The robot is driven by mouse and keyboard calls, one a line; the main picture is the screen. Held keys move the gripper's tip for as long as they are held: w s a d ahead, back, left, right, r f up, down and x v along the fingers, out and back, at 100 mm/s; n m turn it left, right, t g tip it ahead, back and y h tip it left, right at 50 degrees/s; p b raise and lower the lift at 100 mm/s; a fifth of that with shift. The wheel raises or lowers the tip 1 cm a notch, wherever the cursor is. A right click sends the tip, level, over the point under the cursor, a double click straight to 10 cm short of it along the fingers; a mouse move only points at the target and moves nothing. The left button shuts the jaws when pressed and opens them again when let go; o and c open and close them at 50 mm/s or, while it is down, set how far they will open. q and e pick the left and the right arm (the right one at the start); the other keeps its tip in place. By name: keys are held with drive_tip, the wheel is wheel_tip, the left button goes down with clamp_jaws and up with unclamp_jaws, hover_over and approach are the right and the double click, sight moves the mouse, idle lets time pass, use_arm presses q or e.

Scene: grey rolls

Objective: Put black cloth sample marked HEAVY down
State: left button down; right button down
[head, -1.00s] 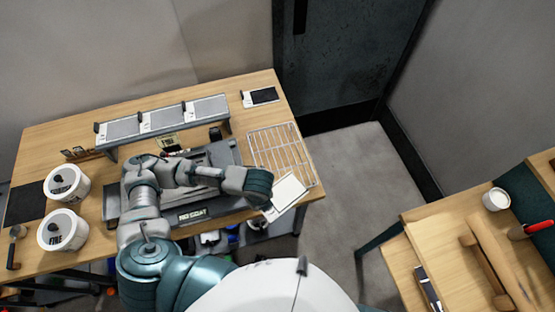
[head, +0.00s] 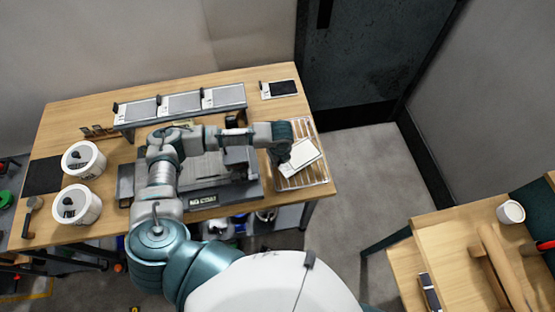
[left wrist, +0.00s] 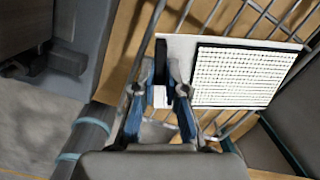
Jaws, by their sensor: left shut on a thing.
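My left gripper (head: 287,158) is over the wire rack (head: 313,135) at the right end of the table. In the left wrist view its fingers (left wrist: 162,97) are shut on the black tab of a sample card (left wrist: 178,50). This card has a pale, dotted cloth patch (left wrist: 240,76), not a black one. In the head view the held card (head: 304,158) lies slantwise over the rack bars; I cannot tell if it touches them. A card with a black patch (head: 283,88) lies at the table's back right corner. I can read no HEAVY mark. My right gripper is out of view.
A raised stand (head: 180,104) with several grey sample cards is at the back. A grey machine (head: 205,195) sits left of the rack. Two white tubs (head: 84,158) stand at the left. A second bench (head: 440,240) is at the lower right, with bare floor between.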

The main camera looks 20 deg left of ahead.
use_arm(q)
drive_tip(key=shift+a+f, duration=0.1)
drive_tip(key=shift+a, duration=0.05)
drive_tip(key=c, duration=1.2)
unclamp_jaws()
drive_tip(key=shift+a, duration=0.2)
drive_tip(key=shift+d, duration=0.1)
drive_tip(key=shift+d+r, duration=0.1)
drive_tip(key=shift+r, duration=0.15)
wheel_tip(320, 180, up, 12)
drive_tip(key=d, duration=0.1)
drive_tip(key=shift+s+f, duration=0.25)
drive_tip(key=shift+s, duration=0.2)
